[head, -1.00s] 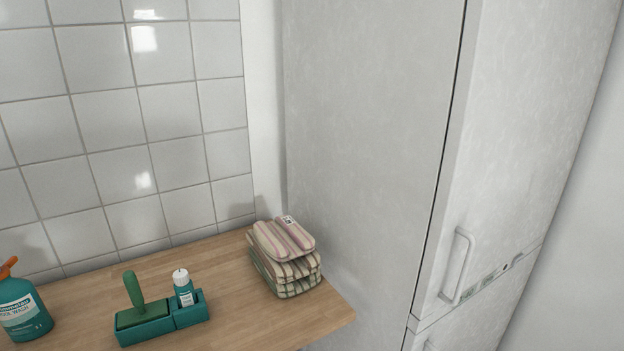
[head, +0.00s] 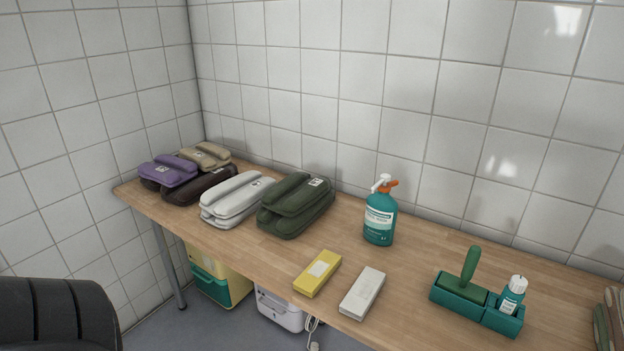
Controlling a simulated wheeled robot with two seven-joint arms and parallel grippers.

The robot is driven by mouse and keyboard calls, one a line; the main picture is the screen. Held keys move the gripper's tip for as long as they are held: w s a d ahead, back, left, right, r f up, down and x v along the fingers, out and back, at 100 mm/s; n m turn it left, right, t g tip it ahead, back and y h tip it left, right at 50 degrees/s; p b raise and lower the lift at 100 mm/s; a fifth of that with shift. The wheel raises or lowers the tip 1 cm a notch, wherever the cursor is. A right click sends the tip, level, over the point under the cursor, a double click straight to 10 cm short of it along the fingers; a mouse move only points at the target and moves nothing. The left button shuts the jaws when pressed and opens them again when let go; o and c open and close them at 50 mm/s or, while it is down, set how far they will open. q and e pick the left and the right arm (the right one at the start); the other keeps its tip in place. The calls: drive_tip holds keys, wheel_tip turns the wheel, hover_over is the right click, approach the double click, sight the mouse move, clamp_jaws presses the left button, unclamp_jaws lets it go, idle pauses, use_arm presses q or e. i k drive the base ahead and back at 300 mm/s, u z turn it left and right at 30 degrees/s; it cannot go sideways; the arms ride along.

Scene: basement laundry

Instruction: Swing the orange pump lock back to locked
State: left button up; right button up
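A teal pump bottle (head: 380,219) with a pale label stands upright on the wooden worktop, right of the dark green folded bundle. It has a white pump head (head: 379,183). The orange lock (head: 391,185) sits at the neck and sticks out to the right of the pump head. Neither of my grippers shows in the head view.
The worktop (head: 420,257) carries folded bundles at left, dark green (head: 296,206) nearest the bottle. A yellow box (head: 317,273) and a white box (head: 362,293) lie in front. A teal brush caddy (head: 462,299) stands right. A black chair back (head: 55,315) is lower left.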

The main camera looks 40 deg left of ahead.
sight(387, 188)
drive_tip(key=u, duration=0.95)
drive_tip(key=k, duration=1.3)
drive_tip(key=u, duration=0.65)
drive_tip(key=i, duration=0.65)
drive_tip(key=u, duration=0.35)
drive_tip(key=i, duration=0.95)
drive_tip(key=z, duration=0.8)
drive_tip(key=i, duration=0.3)
drive_tip(key=z, duration=0.3)
